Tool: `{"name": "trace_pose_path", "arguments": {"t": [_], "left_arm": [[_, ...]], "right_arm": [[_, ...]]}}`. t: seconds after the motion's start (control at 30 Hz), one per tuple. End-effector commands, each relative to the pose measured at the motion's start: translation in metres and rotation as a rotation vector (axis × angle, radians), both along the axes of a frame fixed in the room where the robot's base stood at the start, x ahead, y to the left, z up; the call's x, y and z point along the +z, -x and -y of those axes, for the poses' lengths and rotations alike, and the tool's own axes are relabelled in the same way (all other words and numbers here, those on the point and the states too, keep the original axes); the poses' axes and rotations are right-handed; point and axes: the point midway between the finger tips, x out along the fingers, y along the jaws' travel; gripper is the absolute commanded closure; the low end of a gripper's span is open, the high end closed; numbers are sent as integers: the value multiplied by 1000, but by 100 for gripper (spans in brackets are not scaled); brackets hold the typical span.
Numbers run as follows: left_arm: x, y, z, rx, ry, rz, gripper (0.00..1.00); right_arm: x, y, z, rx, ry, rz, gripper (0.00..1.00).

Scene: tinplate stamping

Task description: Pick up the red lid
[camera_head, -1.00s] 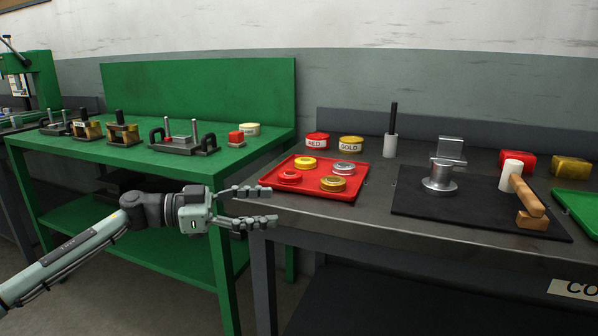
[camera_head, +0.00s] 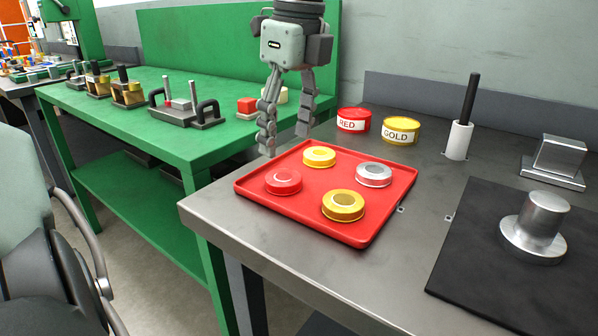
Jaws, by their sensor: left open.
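My left gripper (camera_head: 285,142) is open and empty, pointing down above the tray's far left side. Its fingers are spread apart, behind and above the red lid, not touching it. My right gripper is out of view.
Behind the tray stand a red tin (camera_head: 353,120) and a gold tin (camera_head: 401,130). A white holder with a black rod (camera_head: 458,139) is to their right. A black mat (camera_head: 477,268) with a metal stamp (camera_head: 535,229) lies at right. The green bench (camera_head: 150,138) is at left.

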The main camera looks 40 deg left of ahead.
Motion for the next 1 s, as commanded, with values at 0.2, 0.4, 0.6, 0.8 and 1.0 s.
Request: {"name": "trace_pose_path", "arguments": {"t": [0.2, 0.4, 0.6, 0.8, 1.0], "left_arm": [[-26, 0, -3, -2, 6, -3, 36], [-56, -2, -7, -1, 8, -3, 36], [-70, -3, -9, 1, 7, 2, 36], [-70, -3, -9, 1, 7, 3, 39], [-70, -3, -9, 1, 7, 3, 64]], "right_arm": [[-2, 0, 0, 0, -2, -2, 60], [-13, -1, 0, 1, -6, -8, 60], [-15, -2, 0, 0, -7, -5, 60], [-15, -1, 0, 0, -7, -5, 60], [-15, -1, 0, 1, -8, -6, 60]]}}
